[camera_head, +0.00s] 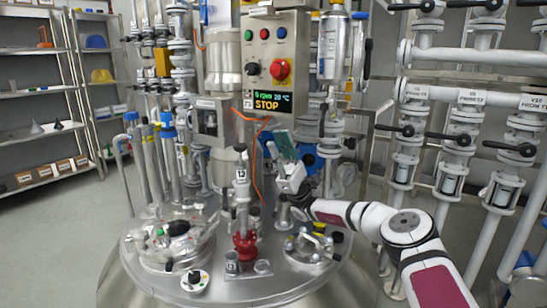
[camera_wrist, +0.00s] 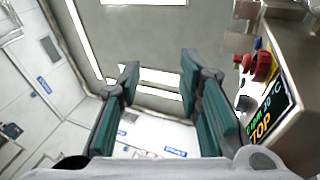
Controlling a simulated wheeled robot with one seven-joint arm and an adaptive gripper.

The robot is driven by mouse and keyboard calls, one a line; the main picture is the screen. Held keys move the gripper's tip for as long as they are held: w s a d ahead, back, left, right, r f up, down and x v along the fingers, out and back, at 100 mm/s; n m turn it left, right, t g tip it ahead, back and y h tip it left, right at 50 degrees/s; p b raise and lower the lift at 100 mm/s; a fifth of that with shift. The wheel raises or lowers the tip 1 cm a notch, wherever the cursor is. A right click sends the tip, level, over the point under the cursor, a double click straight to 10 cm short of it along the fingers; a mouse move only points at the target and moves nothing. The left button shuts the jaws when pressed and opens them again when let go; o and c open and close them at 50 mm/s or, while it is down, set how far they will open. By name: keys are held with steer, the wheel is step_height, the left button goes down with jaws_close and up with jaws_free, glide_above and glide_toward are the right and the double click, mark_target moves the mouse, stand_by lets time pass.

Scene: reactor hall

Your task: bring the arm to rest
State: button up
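My white and maroon arm (camera_head: 405,228) comes in from the lower right of the head view and reaches over the reactor lid (camera_head: 225,284). My gripper (camera_head: 281,142) is raised above the lid, just below and in front of the control box (camera_head: 272,40). Its fingers point upward. In the wrist view my gripper (camera_wrist: 160,68) has its two teal-padded fingers apart, with nothing between them. Beyond them are the ceiling and white walls. The control box's display (camera_wrist: 262,118) is close on the right side of that view.
The control box has a red button (camera_head: 279,69) and a display reading 0 rpm, 20 °C, STOP. A red-based valve (camera_head: 244,246) and several fittings stand on the lid. White pipes with black-handled valves (camera_head: 455,142) fill the right. Shelves (camera_head: 42,120) stand at left.

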steer(key=s+a+r+n+g+h, duration=0.1)
steer(key=s+a+r+h, duration=0.35)
steer(key=s+a, duration=0.3)
steer(key=s+a+f+t+h, duration=0.2)
steer(key=s+a+h, duration=0.3)
steer(key=s, duration=0.5)
steer(key=s+a+f+t+h, duration=0.25)
steer(key=s+h, duration=0.35)
steer(key=s, duration=0.4)
steer(key=s+d+f+m+t+h, duration=0.1)
steer(key=s+d+f+t+h, duration=0.25)
steer(key=s+d, duration=0.6)
steer(key=s+d+f+t+h, duration=0.35)
steer(key=s+d, duration=0.45)
steer(key=d, duration=0.3)
steer(key=s+d+f+m+t+h, duration=0.1)
steer(key=s+d+f+t+h, duration=0.1)
steer(key=s+d+t+h, duration=0.5)
steer(key=s+d+r+t+y+p, duration=0.1)
steer(key=d+r+t+y+p, duration=0.1)
steer(key=r+p, duration=3.1)
step_height(320, 180, up, 2)
steer(key=shift+d+r+n, duration=0.1)
steer(key=shift+d+n, duration=0.2)
steer(key=shift+d, duration=0.4)
